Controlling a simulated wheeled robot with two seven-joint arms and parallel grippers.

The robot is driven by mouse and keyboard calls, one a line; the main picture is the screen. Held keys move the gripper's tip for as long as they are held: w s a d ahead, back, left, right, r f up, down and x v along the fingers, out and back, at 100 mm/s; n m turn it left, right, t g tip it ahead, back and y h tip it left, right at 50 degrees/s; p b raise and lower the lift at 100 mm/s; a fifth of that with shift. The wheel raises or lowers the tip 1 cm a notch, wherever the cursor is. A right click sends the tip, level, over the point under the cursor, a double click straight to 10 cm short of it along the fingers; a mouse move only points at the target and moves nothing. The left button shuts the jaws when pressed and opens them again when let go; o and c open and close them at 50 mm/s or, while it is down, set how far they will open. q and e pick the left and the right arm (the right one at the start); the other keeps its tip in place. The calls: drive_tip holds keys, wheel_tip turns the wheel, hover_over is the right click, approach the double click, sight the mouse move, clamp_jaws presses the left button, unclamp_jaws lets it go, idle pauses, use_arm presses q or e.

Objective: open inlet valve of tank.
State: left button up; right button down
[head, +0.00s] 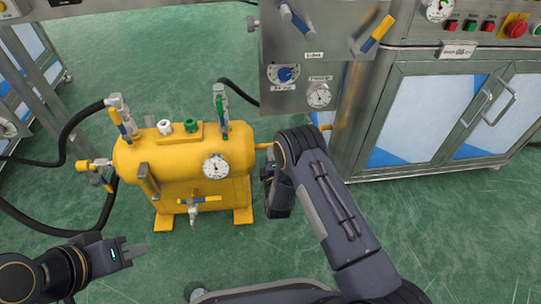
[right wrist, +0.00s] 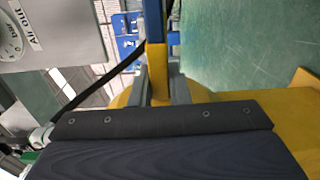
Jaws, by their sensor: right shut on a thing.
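The yellow tank (head: 180,155) stands on the green floor, with several valves on it. My right gripper (head: 268,170) is at the tank's right end, beside a short yellow part (head: 263,146). In the right wrist view its two grey fingers (right wrist: 160,88) are shut around a yellow lever (right wrist: 156,62). Blue shows behind the lever. In the head view my arm hides most of this valve. No label shows which valve is the inlet. My left gripper (head: 135,252) is low at the left, apart from the tank; its finger gap is unclear.
A steel panel (head: 285,92) with gauges and lever valves stands behind my right arm. A steel cabinet (head: 430,110) is at the right. Black hoses (head: 65,140) run to the tank's left side. Green floor (head: 460,230) is clear at lower right.

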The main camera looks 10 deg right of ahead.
drive_tip(key=c, duration=1.4)
unclamp_jaws()
drive_tip(key=shift+f, duration=0.1)
drive_tip(key=s+p, duration=0.2)
drive_tip(key=s, duration=0.5)
drive_tip(key=shift+s+a+p, duration=0.15)
drive_tip(key=shift+s+p, duration=0.2)
drive_tip(key=shift+s, duration=0.05)
